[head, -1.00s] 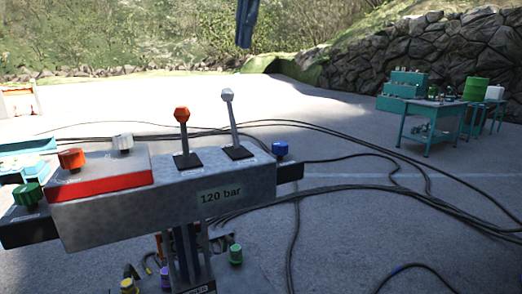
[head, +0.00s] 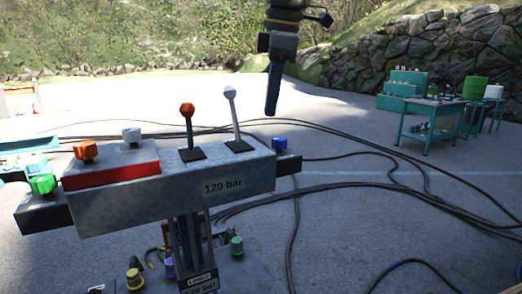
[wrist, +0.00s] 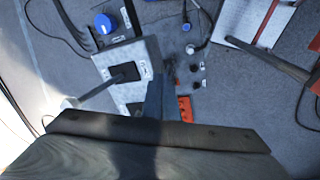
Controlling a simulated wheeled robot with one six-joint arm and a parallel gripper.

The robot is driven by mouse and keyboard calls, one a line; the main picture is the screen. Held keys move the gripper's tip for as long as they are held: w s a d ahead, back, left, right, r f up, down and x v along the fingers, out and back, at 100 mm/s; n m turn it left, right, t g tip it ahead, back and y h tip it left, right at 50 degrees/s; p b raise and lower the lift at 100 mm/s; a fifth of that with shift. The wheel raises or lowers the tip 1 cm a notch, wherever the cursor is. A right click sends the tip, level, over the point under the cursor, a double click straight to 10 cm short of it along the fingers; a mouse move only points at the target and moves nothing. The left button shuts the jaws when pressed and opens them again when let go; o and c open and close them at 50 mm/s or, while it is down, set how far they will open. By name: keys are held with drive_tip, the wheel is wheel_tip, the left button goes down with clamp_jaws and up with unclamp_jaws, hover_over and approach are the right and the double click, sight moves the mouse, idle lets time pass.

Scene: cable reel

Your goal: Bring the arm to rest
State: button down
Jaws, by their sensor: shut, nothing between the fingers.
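My gripper (head: 272,90) hangs at the top of the head view, pointing down, shut and empty. It is in the air behind and to the right of the control console (head: 170,195), apart from it. The console is grey with a "120 bar" label, and it carries a red-knobbed lever (head: 187,125) and a white-knobbed lever (head: 232,110). In the wrist view my gripper (wrist: 160,110) points towards the console (wrist: 125,62), which shows from above with a blue knob (wrist: 104,23).
Black cables (head: 370,195) lie across the paved ground to the right. A teal table (head: 430,110) stands at the back right before a stone wall (head: 440,60). Orange (head: 86,150), green (head: 43,184) and blue (head: 280,143) knobs stick up from the console. Open ground lies beyond.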

drive_tip(key=s+d+f+m, duration=0.2)
drive_tip(key=d+f+m, duration=0.3)
drive_tip(key=f, duration=0.5)
drive_tip(key=s+d+f+m, duration=0.1)
drive_tip(key=d+f+m, duration=0.35)
drive_tip(key=f, duration=0.55)
drive_tip(key=s+d+f+m, duration=0.4)
drive_tip(key=s+f, duration=0.2)
drive_tip(key=f, duration=0.2)
drive_tip(key=s+d+f+m+h, duration=0.1)
drive_tip(key=s+d+f+m, duration=0.2)
drive_tip(key=s+f+m, duration=0.2)
wheel_tip(320, 180, down, 3)
drive_tip(key=shift+s+d+r+g, duration=0.15)
drive_tip(key=shift+s+d+g, duration=0.25)
drive_tip(key=shift+s, duration=0.85)
